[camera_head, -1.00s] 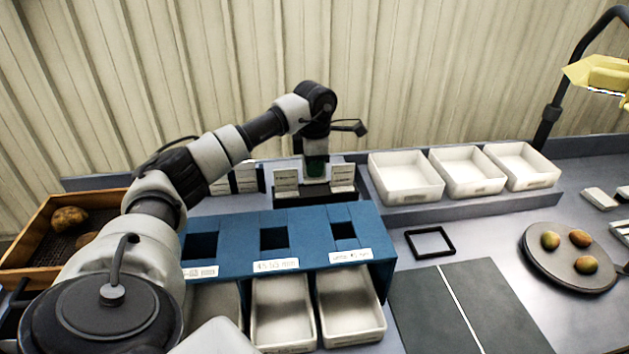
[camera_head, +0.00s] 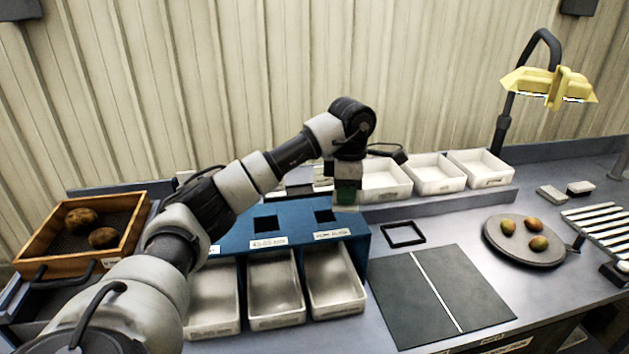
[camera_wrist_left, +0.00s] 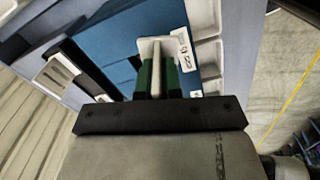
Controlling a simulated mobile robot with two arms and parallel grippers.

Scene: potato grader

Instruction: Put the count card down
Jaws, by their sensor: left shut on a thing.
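My left gripper (camera_head: 347,198) is shut on the count card, pointing down above the right back part of the blue sorter box. In the left wrist view the white count card (camera_wrist_left: 156,46) stands between the green fingers (camera_wrist_left: 156,75). In the head view only a pale lower edge of the card (camera_head: 346,209) shows below the fingers. A black card rack with white cards (camera_wrist_left: 58,70) shows at the left of the wrist view; my arm hides most of it in the head view. My right gripper is not in view.
The blue box (camera_head: 295,233) has metal trays (camera_head: 275,318) in front. White bins (camera_head: 435,187) stand behind. A black square frame (camera_head: 389,242) and dark mat (camera_head: 395,305) lie right of it. A round plate (camera_head: 500,250) holds potatoes. A wooden crate (camera_head: 38,228) is left.

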